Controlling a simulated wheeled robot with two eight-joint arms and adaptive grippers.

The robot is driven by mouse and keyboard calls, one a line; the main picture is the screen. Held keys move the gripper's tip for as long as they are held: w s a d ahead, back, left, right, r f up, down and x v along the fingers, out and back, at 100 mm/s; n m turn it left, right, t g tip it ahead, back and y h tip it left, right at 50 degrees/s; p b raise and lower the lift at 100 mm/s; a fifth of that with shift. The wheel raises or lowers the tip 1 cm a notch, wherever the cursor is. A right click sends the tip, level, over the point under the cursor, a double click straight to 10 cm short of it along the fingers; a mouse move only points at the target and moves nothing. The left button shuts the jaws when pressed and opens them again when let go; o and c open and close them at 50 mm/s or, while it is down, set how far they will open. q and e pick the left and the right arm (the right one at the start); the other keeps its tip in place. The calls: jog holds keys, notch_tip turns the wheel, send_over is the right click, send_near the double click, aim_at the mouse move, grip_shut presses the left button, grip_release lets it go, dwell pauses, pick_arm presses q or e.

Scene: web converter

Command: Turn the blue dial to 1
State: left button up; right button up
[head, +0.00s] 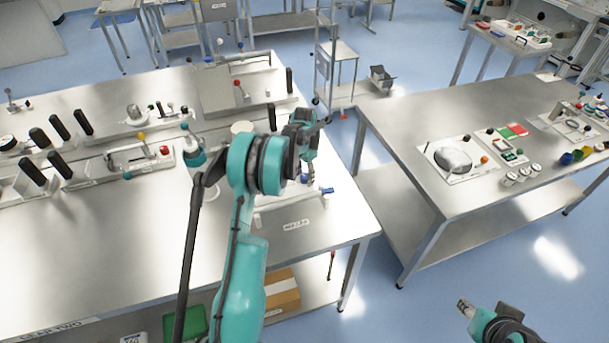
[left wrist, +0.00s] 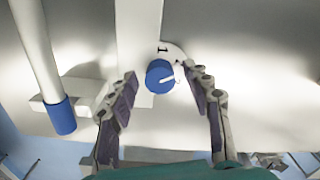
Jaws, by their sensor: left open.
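The blue dial (left wrist: 159,76) shows in the left wrist view on a white panel. Its white pointer mark points to the right, and the printed 1 (left wrist: 162,48) is just above the dial. My left gripper (left wrist: 164,77) is open, with one finger on each side of the dial; there is a visible gap at each side. In the head view my left gripper (head: 307,172) is over the right end of the left table, and the arm largely hides the dial. My right gripper (head: 465,306) is at the lower right, clear of the tables; its jaw state is unclear.
A white rod with a blue end (left wrist: 60,115) stands left of the dial in the left wrist view. The left metal table (head: 120,235) holds several fixtures with black handles. A second table (head: 420,130) with more devices stands to the right, across a gap.

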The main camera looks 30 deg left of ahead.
pick_arm(q)
jog(key=shift+c, duration=0.2)
grip_shut()
jog(key=shift+n, duration=0.3)
jog(key=n+b, duration=0.1)
jog(key=n, duration=0.4)
jog(key=shift+b, duration=0.35)
jog(key=n+b, duration=0.1)
jog(key=n, duration=0.5)
jog(key=shift+n, duration=0.3)
jog(key=shift+o, duration=0.2)
grip_release()
